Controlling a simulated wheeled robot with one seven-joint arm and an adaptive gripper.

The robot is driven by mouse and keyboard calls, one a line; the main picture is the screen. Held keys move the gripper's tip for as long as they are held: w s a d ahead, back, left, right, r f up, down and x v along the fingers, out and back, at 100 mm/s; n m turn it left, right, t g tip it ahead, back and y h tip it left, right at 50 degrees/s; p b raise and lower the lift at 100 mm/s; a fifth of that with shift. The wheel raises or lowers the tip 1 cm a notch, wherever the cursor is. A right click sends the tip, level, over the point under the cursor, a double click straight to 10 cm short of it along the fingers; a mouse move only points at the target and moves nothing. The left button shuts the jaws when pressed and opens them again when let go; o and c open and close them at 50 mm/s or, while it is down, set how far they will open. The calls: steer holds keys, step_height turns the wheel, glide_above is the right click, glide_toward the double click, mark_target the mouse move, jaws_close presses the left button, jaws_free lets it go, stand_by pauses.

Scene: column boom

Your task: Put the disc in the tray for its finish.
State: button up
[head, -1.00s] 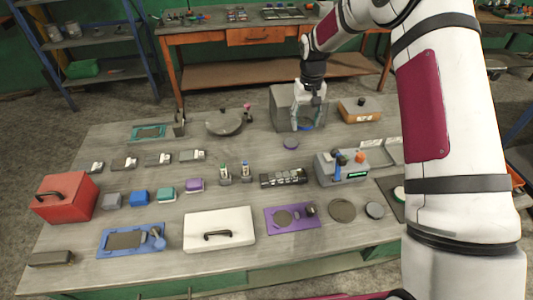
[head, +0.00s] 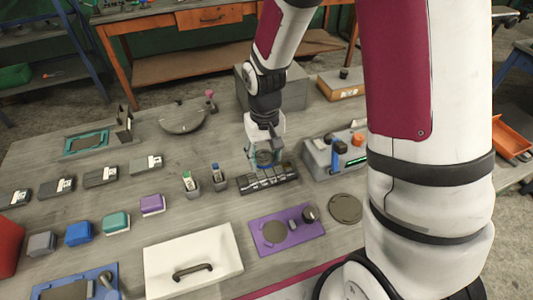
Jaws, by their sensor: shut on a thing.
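My gripper (head: 264,158) is low over the middle of the table, shut on a dark bluish round thing, which looks like the disc (head: 264,157). The fingers partly hide it, so its finish cannot be read. It is just behind the black slotted block (head: 268,180) with pale marks; whether they touch is unclear. My arm covers the right side of the table, and no finish tray can be clearly made out.
A grey device (head: 320,160) with coloured knobs stands right of my gripper. Two small holders (head: 190,184) stand left. A purple plate (head: 265,248), a flat dark round (head: 345,208) and a white handled panel (head: 165,255) lie in front. A grey box (head: 245,95) stands behind.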

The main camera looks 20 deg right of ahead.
steer(key=s, duration=0.5)
steer(key=s+f, duration=0.1)
steer(key=s, duration=0.1)
steer(key=shift+s+a+b, duration=0.25)
steer(key=shift+s+b, duration=0.05)
steer(key=shift+b, duration=0.05)
steer(key=w+d, duration=0.1)
steer(key=w, duration=0.4)
steer(key=w+d+f, duration=0.1)
steer(key=w+d, duration=0.1)
steer(key=w, duration=0.2)
steer(key=w+d, duration=0.1)
steer(key=w, duration=0.4)
steer(key=shift+w+d+f, duration=0.3)
steer(key=shift+d, duration=0.05)
steer(key=shift+f+p, duration=0.35)
steer(key=shift+f, duration=1.4)
steer(key=shift+f, duration=0.2)
steer(key=o, duration=1.5)
steer(key=shift+r, duration=0.1)
